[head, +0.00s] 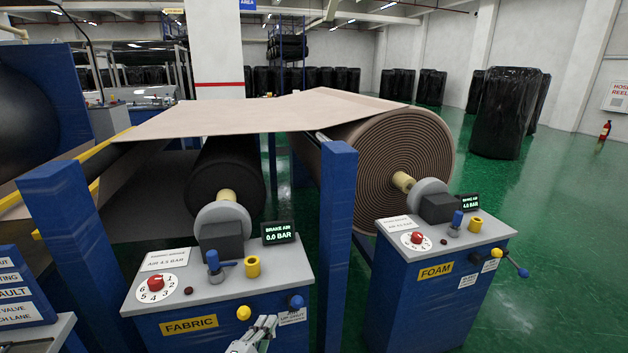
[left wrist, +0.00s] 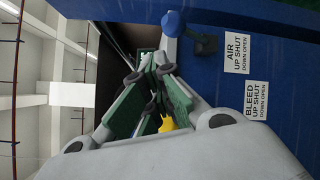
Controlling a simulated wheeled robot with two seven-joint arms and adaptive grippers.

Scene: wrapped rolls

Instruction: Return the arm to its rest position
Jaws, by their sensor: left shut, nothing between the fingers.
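My left gripper (head: 268,322) is low in the head view, in front of the fabric stand (head: 205,292). In the left wrist view its green-padded fingers (left wrist: 152,62) come together and hold nothing. A yellow knob (head: 243,313) and a blue knob (head: 296,301) stick out from the stand's front on either side of the gripper. In the left wrist view the blue knob (left wrist: 173,22) is just past the fingertips, and the yellow knob (left wrist: 167,124) shows partly through the gap between the fingers. My right gripper is not in view.
The fabric stand's display (head: 278,233) reads 0.0 BAR. A blue post (head: 338,240) stands between it and the foam stand (head: 425,290). A big foam roll (head: 385,155) and a dark roll (head: 225,170) are behind. Green floor (head: 570,240) is clear at right.

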